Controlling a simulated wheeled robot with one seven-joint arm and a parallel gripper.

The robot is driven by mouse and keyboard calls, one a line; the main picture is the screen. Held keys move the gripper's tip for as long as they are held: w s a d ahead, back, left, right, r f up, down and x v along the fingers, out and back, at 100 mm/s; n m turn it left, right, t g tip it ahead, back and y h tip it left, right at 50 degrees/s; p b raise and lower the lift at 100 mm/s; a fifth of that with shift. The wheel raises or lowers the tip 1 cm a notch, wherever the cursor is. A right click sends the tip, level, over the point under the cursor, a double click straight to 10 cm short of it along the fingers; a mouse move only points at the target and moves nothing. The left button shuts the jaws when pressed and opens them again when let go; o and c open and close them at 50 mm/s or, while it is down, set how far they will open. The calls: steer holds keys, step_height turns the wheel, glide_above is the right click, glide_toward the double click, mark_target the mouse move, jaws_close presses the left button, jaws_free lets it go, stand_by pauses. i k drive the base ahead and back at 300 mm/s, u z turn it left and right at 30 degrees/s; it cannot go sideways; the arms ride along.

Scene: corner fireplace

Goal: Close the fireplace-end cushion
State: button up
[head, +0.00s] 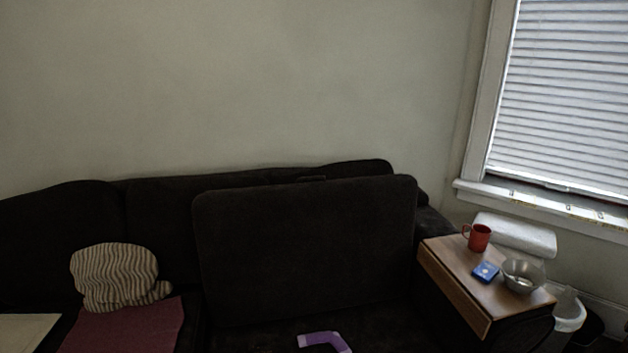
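A large dark cushion (305,245) stands raised, nearly upright, at the right part of the dark sofa in the head view. Its broad face is toward me, and its top edge is just in front of the sofa's backrest (165,205). The dark seat area below it is hard to make out, and its lower part runs out of the picture. I cannot see the fireplace, so I cannot tell from it which end this is. My gripper is not clearly seen in this view.
A purple and white piece (323,341) shows at the bottom edge, cut off; I cannot tell what it is. A striped pillow (114,276) and maroon cloth (125,327) lie left. A wooden armrest tray (450,262) holds a red mug (478,238), blue box (486,272) and metal bowl (522,274).

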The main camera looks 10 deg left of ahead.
mark_target(273, 253)
steer(key=k, duration=1.05)
steer(key=z, duration=0.05)
steer(key=i, duration=1.55)
steer(key=u, duration=1)
steer(key=i, duration=0.4)
steer(key=u, duration=0.25)
